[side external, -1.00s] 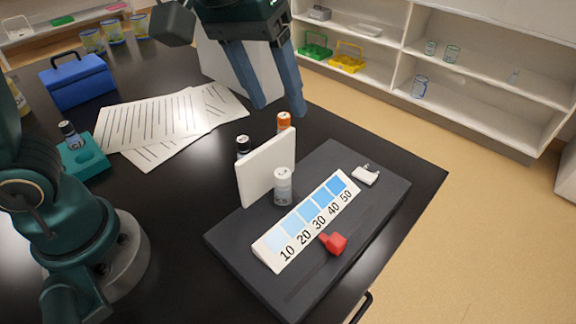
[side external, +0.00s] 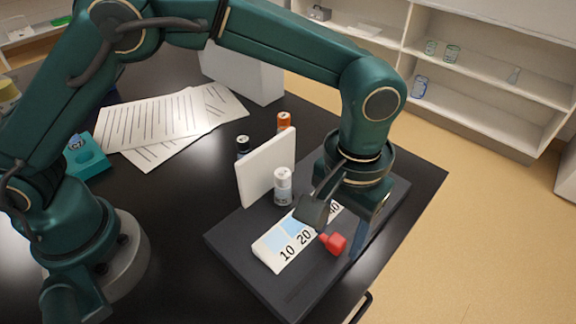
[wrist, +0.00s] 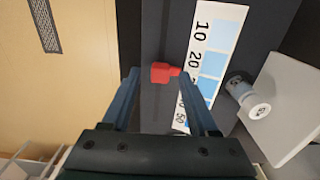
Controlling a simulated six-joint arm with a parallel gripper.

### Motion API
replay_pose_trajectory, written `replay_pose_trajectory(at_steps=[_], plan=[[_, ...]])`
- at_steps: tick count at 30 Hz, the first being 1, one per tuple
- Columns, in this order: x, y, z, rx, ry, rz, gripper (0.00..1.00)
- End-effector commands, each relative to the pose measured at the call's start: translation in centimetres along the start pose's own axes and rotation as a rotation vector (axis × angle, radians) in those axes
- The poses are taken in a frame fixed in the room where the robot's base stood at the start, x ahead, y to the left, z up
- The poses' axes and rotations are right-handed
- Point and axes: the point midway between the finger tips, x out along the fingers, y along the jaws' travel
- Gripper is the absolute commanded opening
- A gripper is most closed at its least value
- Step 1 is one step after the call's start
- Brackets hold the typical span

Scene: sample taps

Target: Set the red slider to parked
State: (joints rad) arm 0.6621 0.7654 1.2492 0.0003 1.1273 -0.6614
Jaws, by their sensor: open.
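The red slider (side external: 334,243) sits on the dark board (side external: 270,292), beside the printed side of the blue-shaded scale (side external: 272,247). Its tip points at the scale around 20 to 30. My gripper (wrist: 162,74) is open above the board, pointing down, and in the wrist view the red slider (wrist: 160,72) appears between its fingertips. I cannot tell how far the fingers are above it. In the side view one finger shows just right of the slider; the other is hidden. My arm covers the upper end of the scale. No mark reading parked is legible.
A white bottle (side external: 283,187) stands beside the scale, before an upright white panel (side external: 266,168). Papers (side external: 150,122) lie at the back left. The board's front part is clear.

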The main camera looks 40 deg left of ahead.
Motion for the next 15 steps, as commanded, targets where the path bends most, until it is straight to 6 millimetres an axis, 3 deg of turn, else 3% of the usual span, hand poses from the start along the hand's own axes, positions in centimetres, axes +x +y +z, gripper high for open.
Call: replay_pose_trajectory(at_steps=[4, 11, 12, 15], plan=[[1.01, -0.05, 0.0, -0.001, 0.0, 0.0, 0.6], [1.11, -0.04, -0.01, -0.001, 0.001, 0.0, 0.6], [1.1, -0.04, -0.02, -0.001, 0.001, 0.0, 0.56], [1.08, -0.04, -0.02, -0.001, 0.001, 0.001, 0.18]])
